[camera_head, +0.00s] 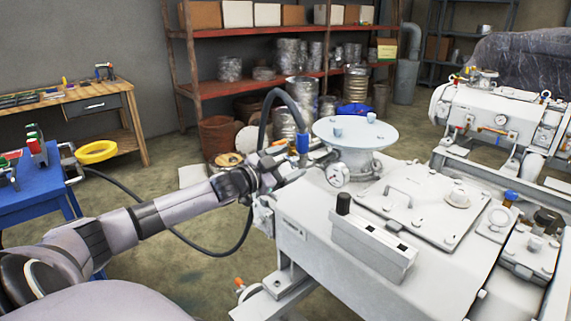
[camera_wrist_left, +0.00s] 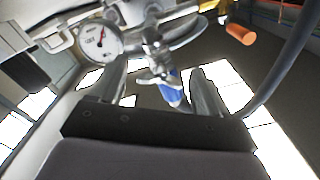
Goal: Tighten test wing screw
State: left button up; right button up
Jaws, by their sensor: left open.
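A metal wing screw (camera_wrist_left: 158,77) sits on a clamp beside the blue hose fitting (camera_wrist_left: 172,92) in the left wrist view. My left gripper (camera_wrist_left: 158,85) is open, with one finger on each side of the wing screw, and no clear contact shows. In the head view my left gripper (camera_head: 312,156) is at the side of the vacuum machine (camera_head: 310,235), by the blue fitting (camera_head: 303,144) and below the round flange. The wing screw is too small and covered to make out there. My right gripper is not in view.
A dial gauge (camera_head: 336,174) is close to the gripper, under the round flange plate (camera_head: 355,132). A black hose (camera_head: 272,98) arches over the gripper. A blue cart (camera_head: 40,185) stands at the left.

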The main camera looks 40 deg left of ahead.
pick_arm(q)
jog(key=shift+s, duration=0.1)
jog(key=s, duration=0.7)
jog(key=shift+a, duration=0.3)
dwell(0.7)
